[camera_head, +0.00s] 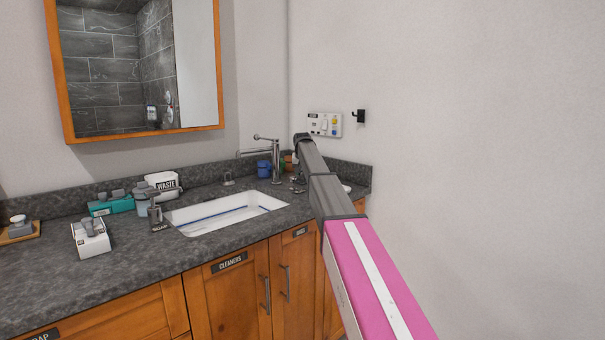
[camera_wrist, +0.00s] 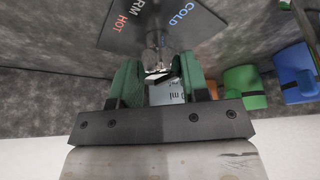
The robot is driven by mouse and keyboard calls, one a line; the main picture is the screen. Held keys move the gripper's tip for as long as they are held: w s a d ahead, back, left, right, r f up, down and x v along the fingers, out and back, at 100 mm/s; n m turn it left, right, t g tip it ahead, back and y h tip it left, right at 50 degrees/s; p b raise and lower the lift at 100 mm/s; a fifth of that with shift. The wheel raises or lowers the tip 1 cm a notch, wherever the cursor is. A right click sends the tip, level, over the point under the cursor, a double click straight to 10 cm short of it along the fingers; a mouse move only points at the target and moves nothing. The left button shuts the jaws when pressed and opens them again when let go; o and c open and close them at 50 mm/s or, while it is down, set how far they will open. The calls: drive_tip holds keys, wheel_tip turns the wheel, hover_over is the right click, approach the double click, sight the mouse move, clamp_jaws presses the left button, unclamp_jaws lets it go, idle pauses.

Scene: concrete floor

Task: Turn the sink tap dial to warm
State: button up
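The dark dial plate (camera_wrist: 165,20) marked HOT, WARM and COLD shows at the top of the wrist view. A shiny metal dial knob (camera_wrist: 160,62) stands in front of it. The green fingers of my gripper (camera_wrist: 159,72) are apart, one on each side of the knob; whether they touch it is not clear. The sink tap (camera_head: 275,158), tall and silver, stands behind the white sink (camera_head: 225,212) in the head view. There my arm reaches to the counter right of the tap, and the dial is too small to read.
A blue cup (camera_wrist: 295,75) and a green cup (camera_wrist: 243,85) stand right of my gripper in the wrist view. A WASTE box (camera_head: 163,184), a teal box (camera_head: 110,205) and a white box (camera_head: 91,240) are left of the sink. The wall (camera_head: 480,150) is close on the right.

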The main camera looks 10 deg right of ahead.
drive_tip(key=shift+n, duration=0.4)
drive_tip(key=n+y, duration=0.1)
drive_tip(key=n, duration=0.2)
drive_tip(key=shift+d+n+y, duration=0.1)
drive_tip(key=shift+n+y, duration=0.3)
drive_tip(key=shift+n+g+y, duration=0.3)
drive_tip(key=shift+n+y, duration=0.4)
drive_tip(key=shift+n, duration=1.3)
drive_tip(key=o, duration=0.9)
drive_tip(key=shift+d+r, duration=0.1)
drive_tip(key=v, duration=1)
drive_tip(key=shift+d+r, duration=0.1)
drive_tip(key=shift+r, duration=0.2)
